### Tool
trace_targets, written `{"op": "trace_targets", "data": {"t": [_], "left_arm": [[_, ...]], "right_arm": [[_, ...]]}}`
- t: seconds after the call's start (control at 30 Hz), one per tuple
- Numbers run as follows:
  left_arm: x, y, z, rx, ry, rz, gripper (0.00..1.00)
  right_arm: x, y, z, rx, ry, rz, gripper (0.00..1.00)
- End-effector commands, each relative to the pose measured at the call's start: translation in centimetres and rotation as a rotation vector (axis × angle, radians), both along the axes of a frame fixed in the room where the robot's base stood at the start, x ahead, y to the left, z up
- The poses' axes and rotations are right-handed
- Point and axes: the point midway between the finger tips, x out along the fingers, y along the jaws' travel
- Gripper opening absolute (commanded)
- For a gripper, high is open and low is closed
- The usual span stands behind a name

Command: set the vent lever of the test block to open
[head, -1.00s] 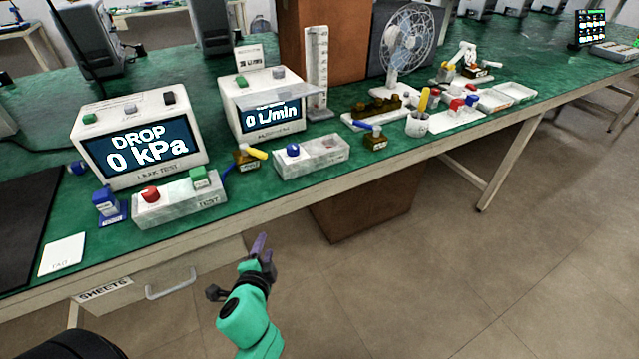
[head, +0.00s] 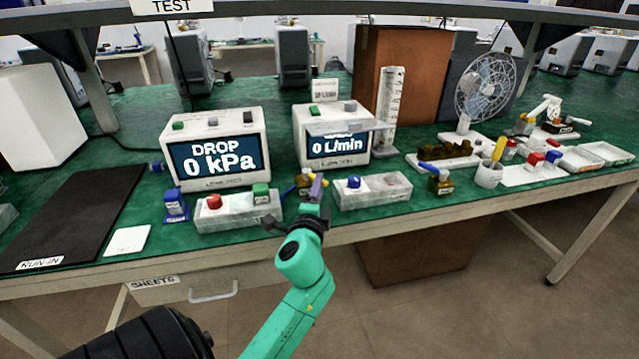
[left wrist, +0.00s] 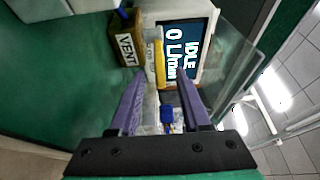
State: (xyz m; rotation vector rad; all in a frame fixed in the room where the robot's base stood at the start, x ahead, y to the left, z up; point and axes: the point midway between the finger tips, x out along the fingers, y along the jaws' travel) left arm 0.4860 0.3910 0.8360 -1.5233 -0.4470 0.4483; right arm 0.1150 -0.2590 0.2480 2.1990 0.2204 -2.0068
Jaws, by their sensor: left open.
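The brass valve block (head: 304,181) stands between the two white blocks, partly hidden behind my left gripper (head: 309,192). Its VENT label (left wrist: 126,49) shows in the left wrist view. A yellow lever (left wrist: 159,62) runs beside it and appears between my purple fingertips (left wrist: 158,75). A blue handle (left wrist: 122,13) shows at the block's other side. My left gripper is open and empty; I cannot tell whether it touches the lever. The white test block (head: 238,212), with a red and a green knob, stands to the left. My right gripper is not in view.
Behind stand the DROP gauge (head: 215,155), reading 0 kPa, and the flow meter (head: 333,145), reading 0 L/min. A white block with a blue knob (head: 354,181) is close on the right. A black mat (head: 75,210) lies left.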

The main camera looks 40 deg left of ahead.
Motion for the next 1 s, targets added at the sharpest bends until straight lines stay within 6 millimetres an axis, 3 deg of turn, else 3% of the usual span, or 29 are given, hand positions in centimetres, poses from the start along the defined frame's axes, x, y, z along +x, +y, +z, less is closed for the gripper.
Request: {"op": "trace_targets", "data": {"t": [0.1, 0.33, 0.37, 0.47, 0.5, 1.0], "left_arm": [[0.95, 0.66, 0.03, 0.001, -0.001, 0.001, 0.47], [1.08, 0.76, -0.04, -0.001, -0.001, 0.000, 0.47], [1.08, 0.74, -0.04, -0.001, -0.001, 0.000, 0.44], [1.07, 0.74, -0.05, -0.001, -0.001, 0.000, 0.05], [1.07, 0.72, -0.05, -0.001, -0.001, 0.000, 0.00], [1.05, 0.69, -0.11, -0.002, 0.001, 0.000, 0.00]], "right_arm": [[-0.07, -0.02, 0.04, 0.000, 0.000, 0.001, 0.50], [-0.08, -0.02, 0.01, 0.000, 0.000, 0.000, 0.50], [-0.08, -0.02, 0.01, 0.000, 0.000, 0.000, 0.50], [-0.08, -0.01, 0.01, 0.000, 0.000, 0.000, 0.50], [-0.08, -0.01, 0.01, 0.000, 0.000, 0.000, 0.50], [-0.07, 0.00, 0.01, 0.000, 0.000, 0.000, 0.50]]}}
